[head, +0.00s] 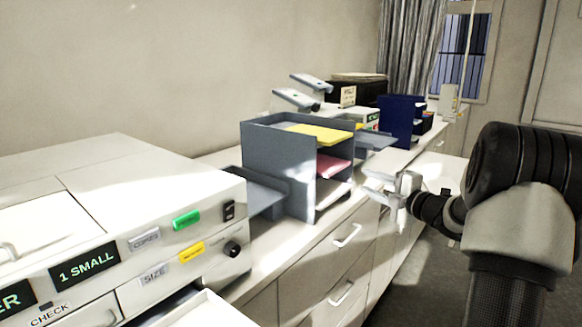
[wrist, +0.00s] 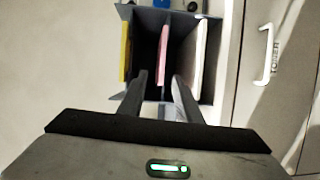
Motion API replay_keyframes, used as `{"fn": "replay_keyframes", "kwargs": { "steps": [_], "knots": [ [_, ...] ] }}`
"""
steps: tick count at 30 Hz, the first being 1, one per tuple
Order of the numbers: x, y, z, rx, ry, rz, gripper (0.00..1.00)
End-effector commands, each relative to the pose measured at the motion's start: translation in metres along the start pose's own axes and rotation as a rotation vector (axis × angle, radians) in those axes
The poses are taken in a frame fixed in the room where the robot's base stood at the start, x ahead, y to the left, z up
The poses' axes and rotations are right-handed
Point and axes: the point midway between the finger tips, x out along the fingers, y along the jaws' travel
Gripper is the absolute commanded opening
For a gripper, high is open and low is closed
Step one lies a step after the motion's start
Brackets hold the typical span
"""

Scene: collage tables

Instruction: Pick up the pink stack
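The pink stack (head: 333,165) lies flat on the middle level of a grey paper sorter (head: 264,143) on the counter. In the wrist view the pink stack (wrist: 163,52) shows edge-on, lined up with the gap between my fingers. My gripper (head: 388,188) is in front of the sorter's open side, to the right of the stack in the head view. In the wrist view my gripper (wrist: 160,76) is open with nothing between its fingers. I cannot tell exactly how far the fingertips are from the stack.
A yellow stack (head: 318,133) lies on the level above, and a white stack (head: 330,192) on the level below. A large machine (head: 120,225) with buttons stands at the left. A dark blue holder (head: 401,118) stands farther back. Drawers with handles (head: 347,236) are below the counter.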

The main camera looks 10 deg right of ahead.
Motion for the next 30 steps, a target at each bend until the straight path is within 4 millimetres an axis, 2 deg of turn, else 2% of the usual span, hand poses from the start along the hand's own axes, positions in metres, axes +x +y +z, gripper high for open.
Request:
{"fn": "replay_keyframes", "kwargs": {
  "steps": [1, 4, 6, 21, 30],
  "knots": [
    [-0.007, -0.012, 0.005, -0.013, 0.03, 0.017, 0.31],
    [-0.012, -0.02, 0.005, -0.034, 0.076, 0.039, 0.31],
    [-0.007, -0.02, 0.004, -0.04, 0.089, 0.047, 0.31],
    [0.092, -0.015, -0.005, -0.038, 0.09, 0.047, 0.31],
    [0.116, -0.013, -0.006, -0.038, 0.089, 0.046, 0.31]
  ]
}}
